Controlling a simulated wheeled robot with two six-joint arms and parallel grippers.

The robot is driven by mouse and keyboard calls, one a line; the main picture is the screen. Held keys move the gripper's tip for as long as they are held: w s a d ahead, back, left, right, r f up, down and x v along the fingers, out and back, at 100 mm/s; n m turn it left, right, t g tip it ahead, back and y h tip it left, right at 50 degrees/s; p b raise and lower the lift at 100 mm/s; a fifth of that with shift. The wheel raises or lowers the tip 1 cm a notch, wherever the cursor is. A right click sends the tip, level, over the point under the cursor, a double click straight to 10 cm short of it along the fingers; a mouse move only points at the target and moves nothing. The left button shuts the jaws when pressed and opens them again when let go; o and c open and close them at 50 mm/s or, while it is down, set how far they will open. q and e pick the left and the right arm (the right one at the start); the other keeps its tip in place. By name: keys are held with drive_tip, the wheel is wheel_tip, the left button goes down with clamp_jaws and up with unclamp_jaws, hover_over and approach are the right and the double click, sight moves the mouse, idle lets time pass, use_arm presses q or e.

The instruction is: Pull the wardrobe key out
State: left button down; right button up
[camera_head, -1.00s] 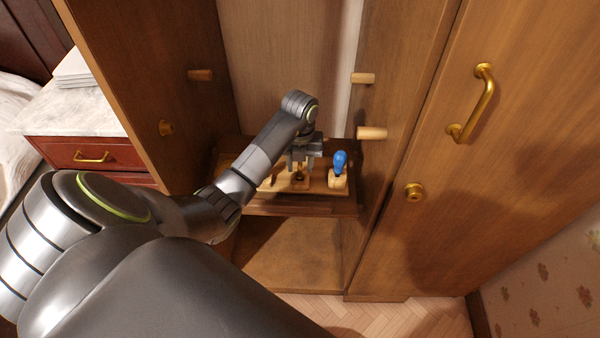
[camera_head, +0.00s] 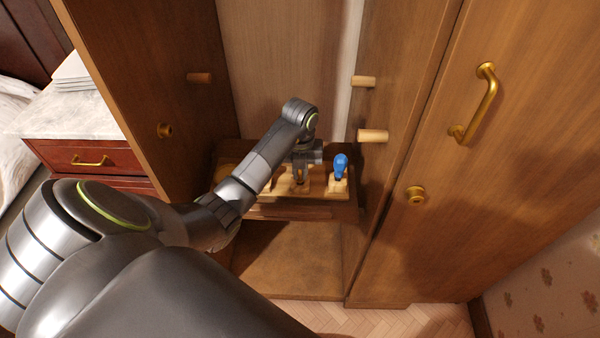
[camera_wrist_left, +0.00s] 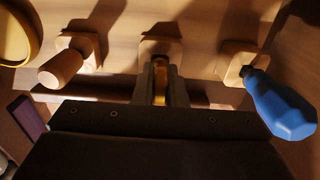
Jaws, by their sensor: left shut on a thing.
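My left gripper (camera_head: 301,176) is inside the open wardrobe, over a wooden shelf. In the left wrist view its fingers (camera_wrist_left: 160,88) are shut on a narrow brass-coloured piece, which I take to be the wardrobe key (camera_wrist_left: 160,72). The key stands at the middle wooden block (camera_wrist_left: 160,48); its lower end is hidden, so I cannot tell how deep it sits. The fingers hide most of it in the head view. My right gripper is not in view.
A blue-handled tool (camera_head: 341,165) stands in a block close on the right. A wooden-handled piece (camera_wrist_left: 62,68) stands in a block on the left, near a yellow round rim (camera_wrist_left: 18,38). Pegs (camera_head: 372,135) stick out of the wardrobe's side walls.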

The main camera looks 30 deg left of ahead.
use_arm(q)
drive_tip(key=shift+r+p, duration=0.55)
drive_tip(key=shift+r, duration=0.05)
idle(0.5)
drive_tip(key=shift+r+p, duration=0.3)
drive_tip(key=shift+r, duration=0.05)
drive_tip(key=shift+r+p, duration=3.3)
drive_tip(key=shift+r, duration=0.65)
